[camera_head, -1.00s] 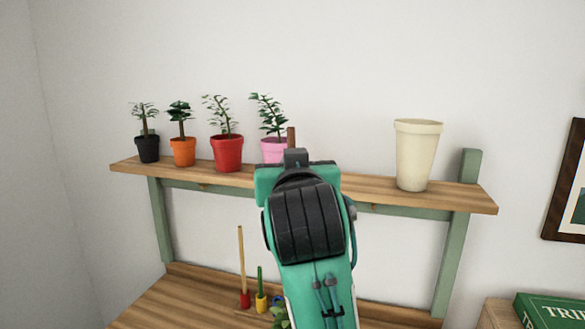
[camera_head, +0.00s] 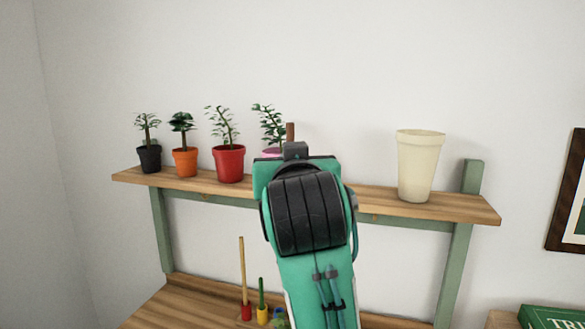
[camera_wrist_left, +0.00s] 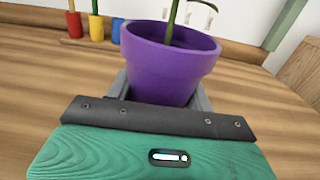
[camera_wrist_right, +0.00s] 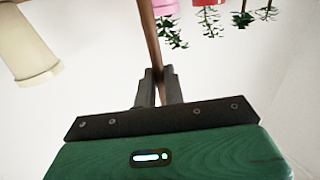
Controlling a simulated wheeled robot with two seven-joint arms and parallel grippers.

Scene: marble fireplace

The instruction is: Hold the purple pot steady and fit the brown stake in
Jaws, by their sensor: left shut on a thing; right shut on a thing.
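The purple pot (camera_wrist_left: 165,75) stands upright over the wooden tabletop in the left wrist view, with a green plant stem (camera_wrist_left: 172,18) rising from it. My left gripper (camera_wrist_left: 160,92) is shut on the pot, one finger on each side. My right gripper (camera_wrist_right: 159,75) is shut on the brown stake (camera_wrist_right: 149,35), which runs up out of that view. In the head view my right arm fills the middle, and the stake's tip (camera_head: 290,131) shows above it. The purple pot and my left gripper are hidden or outside the head view.
The wall shelf (camera_head: 380,197) holds a black pot (camera_head: 149,159), an orange pot (camera_head: 186,162), a red pot (camera_head: 229,163), a pink pot (camera_head: 272,153) and a cream vase (camera_head: 417,165). Red, yellow and blue holders stand at the back of the tabletop (camera_wrist_left: 60,100).

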